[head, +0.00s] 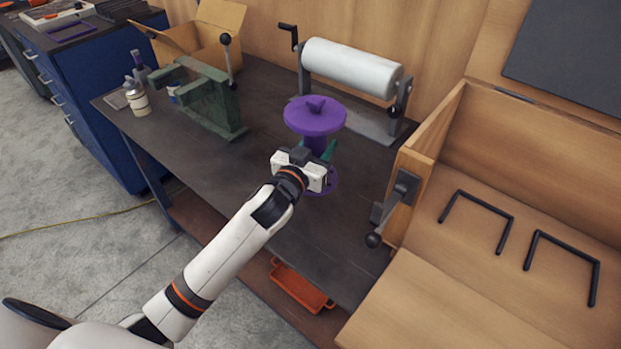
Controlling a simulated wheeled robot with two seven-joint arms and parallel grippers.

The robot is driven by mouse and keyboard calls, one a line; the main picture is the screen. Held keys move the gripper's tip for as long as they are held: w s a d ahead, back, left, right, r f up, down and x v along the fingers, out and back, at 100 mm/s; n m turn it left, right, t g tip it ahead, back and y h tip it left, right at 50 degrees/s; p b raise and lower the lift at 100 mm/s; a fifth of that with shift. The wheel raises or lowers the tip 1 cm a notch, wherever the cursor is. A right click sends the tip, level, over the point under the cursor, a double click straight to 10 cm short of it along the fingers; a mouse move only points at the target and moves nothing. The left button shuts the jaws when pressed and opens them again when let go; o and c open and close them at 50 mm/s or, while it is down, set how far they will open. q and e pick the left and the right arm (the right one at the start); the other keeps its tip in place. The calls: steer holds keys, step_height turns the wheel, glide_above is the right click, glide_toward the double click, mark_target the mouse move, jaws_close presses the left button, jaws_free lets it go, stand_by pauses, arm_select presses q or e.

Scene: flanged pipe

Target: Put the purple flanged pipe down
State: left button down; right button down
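The purple flanged pipe (315,116) is upright over the dark workbench in the head view. It has a wide top flange with a small raised piece, a narrower neck, and a lower flange partly hidden behind my gripper. The lower flange looks to be at the bench top; I cannot tell whether it touches. My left gripper (320,153) is at the pipe's neck, below the top flange. A green finger shows close along the right side of the neck. The other finger and the grip itself are mostly hidden, so I cannot tell whether it is shut on the pipe. My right gripper is not in view.
The workbench (235,160) has bare room left and front of the pipe. A green metal stand (205,100) is left, a white roll on a holder (350,68) behind, and a wooden box (425,150) right. Bottles (138,102) and a cardboard box (200,45) stand at the far left.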

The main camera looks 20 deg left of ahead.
arm_select(q)
step_height(320, 180, down, 4)
steer(key=shift+r, duration=0.2)
steer(key=shift+f+b, duration=0.3)
steer(key=shift+f, duration=1.7)
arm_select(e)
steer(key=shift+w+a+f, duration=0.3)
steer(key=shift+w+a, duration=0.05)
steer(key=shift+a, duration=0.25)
arm_select(q)
steer(key=c, duration=1.2)
jaws_free()
steer(key=shift+f, duration=0.25)
steer(key=shift+c, duration=0.2)
steer(key=o, duration=0.4)
steer(key=shift+o, duration=0.2)
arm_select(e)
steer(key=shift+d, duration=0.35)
arm_select(q)
steer(key=shift+r, duration=0.15)
